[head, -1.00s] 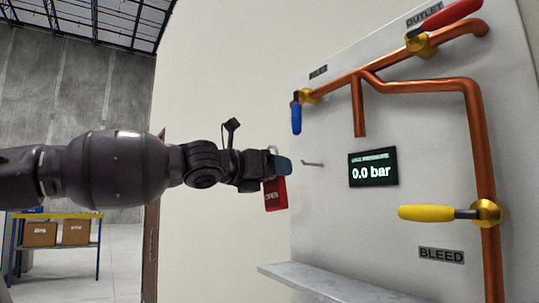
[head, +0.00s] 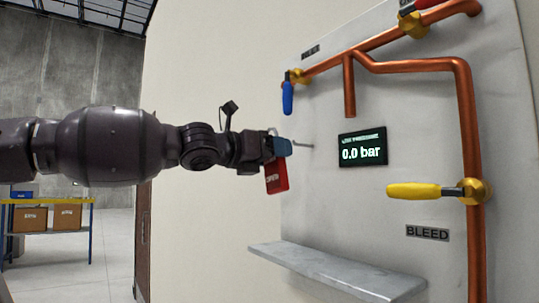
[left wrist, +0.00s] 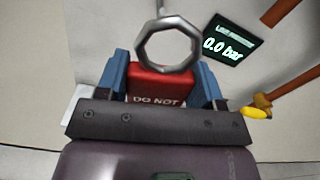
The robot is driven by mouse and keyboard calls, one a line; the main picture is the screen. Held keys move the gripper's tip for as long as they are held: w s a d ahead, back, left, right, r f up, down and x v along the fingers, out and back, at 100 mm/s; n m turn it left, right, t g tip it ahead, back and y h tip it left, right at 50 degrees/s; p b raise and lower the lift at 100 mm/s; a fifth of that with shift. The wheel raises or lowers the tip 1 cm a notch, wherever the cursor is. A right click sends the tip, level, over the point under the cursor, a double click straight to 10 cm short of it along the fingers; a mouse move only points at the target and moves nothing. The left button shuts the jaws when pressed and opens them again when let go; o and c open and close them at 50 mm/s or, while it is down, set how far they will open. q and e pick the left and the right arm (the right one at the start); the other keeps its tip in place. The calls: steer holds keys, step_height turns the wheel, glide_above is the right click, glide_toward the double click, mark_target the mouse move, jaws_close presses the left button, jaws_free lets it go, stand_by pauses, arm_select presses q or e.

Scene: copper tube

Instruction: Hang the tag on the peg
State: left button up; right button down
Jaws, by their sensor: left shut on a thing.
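My left gripper (head: 282,147) is shut on the red tag (head: 276,177), which hangs below its blue fingers in the head view. In the left wrist view the tag (left wrist: 160,86) sits between the blue fingers of the gripper (left wrist: 162,82), with "DO NOT" readable. A grey metal ring (left wrist: 140,50) stands above the tag there. The thin metal peg (head: 303,146) sticks out of the panel just right of the fingertips. A grey rod, seemingly the peg (left wrist: 160,8), meets the ring's top edge in the wrist view; I cannot tell whether it passes through. My right gripper is not in view.
The pale panel (head: 400,120) carries copper tubes (head: 467,120), a blue handle (head: 287,98), a yellow handle (head: 413,190) and a display (head: 362,149) reading 0.0 bar. A grey shelf (head: 335,271) juts out below. Free space lies between tag and shelf.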

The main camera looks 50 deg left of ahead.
mark_target(316, 163)
arm_select(q)
steer(key=w+b, duration=0.1)
steer(key=w, duration=0.1)
steer(key=w+b, duration=0.2)
steer(key=w, duration=0.1)
steer(key=w+f+b, duration=0.1)
steer(key=w+b, duration=0.1)
steer(key=w, duration=0.1)
steer(key=shift+d, duration=0.3)
steer(key=shift+w+f, duration=0.15)
steer(key=shift+w, duration=0.05)
steer(key=shift+w+f+p, duration=0.1)
steer(key=shift+w+p, duration=0.05)
steer(key=shift+p, duration=0.3)
steer(key=shift+w+d+f, duration=0.1)
stand_by(0.6)
